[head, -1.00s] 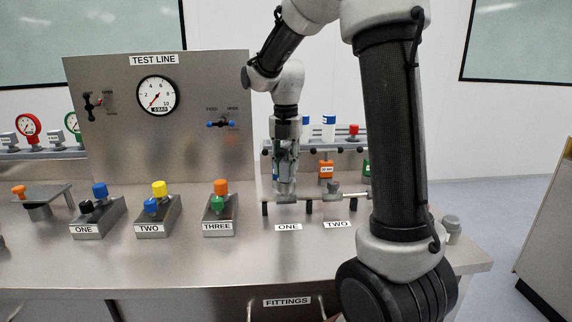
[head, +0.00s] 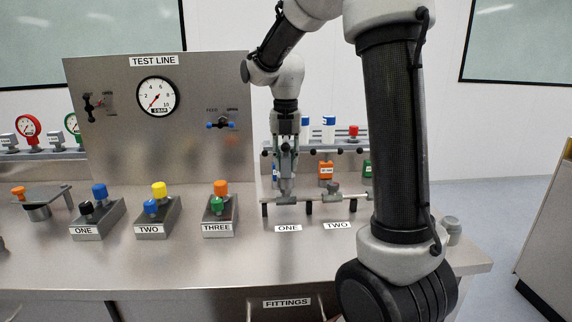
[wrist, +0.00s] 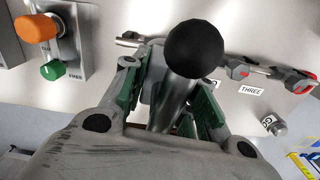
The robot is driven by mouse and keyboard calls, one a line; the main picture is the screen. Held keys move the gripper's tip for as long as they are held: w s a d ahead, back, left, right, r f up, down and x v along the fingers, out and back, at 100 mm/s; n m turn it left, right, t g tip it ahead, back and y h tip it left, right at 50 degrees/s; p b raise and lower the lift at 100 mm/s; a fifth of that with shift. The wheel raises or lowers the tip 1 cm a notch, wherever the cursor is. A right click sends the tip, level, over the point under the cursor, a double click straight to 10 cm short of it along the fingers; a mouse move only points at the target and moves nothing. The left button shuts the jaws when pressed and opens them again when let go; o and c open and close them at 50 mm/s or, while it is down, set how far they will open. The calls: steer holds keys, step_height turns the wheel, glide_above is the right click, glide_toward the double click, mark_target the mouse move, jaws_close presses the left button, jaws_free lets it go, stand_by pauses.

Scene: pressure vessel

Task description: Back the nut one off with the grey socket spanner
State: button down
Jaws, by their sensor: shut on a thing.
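My gripper (head: 286,168) points down over the rail position labelled ONE (head: 288,228). It is shut on the grey socket spanner (head: 285,187), whose lower end comes down to the fittings rail. In the wrist view, the spanner's grey shaft (wrist: 172,100) stands between the green-lined fingers of my gripper (wrist: 176,88), and a black ball (wrist: 195,50) shows at its near end. Nut one is hidden under the spanner and gripper, so I cannot tell how the socket sits on it. The grey fitting at TWO (head: 333,190) is just to the right.
Valve block THREE (head: 218,221), with orange and green knobs, stands left of the rail (head: 310,200). It also shows in the wrist view (wrist: 68,40). Behind the rail is a rack with an orange item (head: 326,171). The bench front is clear.

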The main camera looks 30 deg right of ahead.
mark_target(286, 139)
steer(key=shift+r, duration=2.7)
steer(key=shift+s, duration=0.1)
